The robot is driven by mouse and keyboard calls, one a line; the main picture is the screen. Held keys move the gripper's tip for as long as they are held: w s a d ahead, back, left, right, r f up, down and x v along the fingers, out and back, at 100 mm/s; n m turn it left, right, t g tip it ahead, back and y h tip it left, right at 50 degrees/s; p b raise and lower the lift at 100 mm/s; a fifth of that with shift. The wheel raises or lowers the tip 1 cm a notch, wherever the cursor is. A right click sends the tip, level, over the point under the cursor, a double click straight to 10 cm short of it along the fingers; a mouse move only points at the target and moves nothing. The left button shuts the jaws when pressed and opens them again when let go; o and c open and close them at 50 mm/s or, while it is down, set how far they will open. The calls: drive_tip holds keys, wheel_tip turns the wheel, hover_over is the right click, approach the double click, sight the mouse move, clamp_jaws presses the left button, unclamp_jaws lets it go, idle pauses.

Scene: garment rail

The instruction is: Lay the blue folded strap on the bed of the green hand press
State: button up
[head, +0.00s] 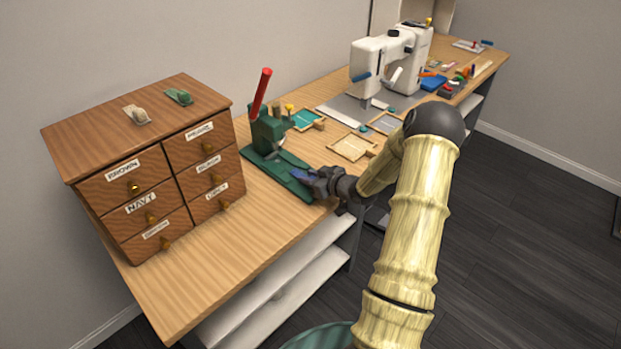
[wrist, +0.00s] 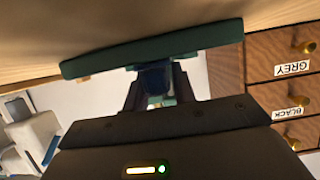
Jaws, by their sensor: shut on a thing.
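The green hand press (head: 267,137) stands on the bench beside the drawer cabinet, with its red lever up. Its long flat green bed (head: 290,182) reaches toward the bench's front edge and also shows in the wrist view (wrist: 205,38). My gripper (head: 312,179) is at the front part of the bed, shut on the blue folded strap (head: 299,174). In the wrist view the dark blue strap (wrist: 154,80) sits between the two fingers, close against the bed. I cannot tell whether it touches the bed. The fingers hide part of the strap.
A wooden drawer cabinet (head: 150,165) with labelled drawers stands left of the press; a beige strap (head: 136,114) and a green strap (head: 179,96) lie on top. Shallow trays (head: 353,147) lie to the right. A white sewing machine (head: 390,62) stands farther back. The front-left benchtop is clear.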

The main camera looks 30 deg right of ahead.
drive_tip(key=shift+f, duration=0.1)
drive_tip(key=o, duration=1)
drive_tip(key=shift+r, duration=0.25)
drive_tip(key=v, duration=1.2)
drive_tip(key=shift+s+f+p, duration=0.1)
drive_tip(key=shift+p, duration=0.2)
drive_tip(key=shift+a, duration=0.1)
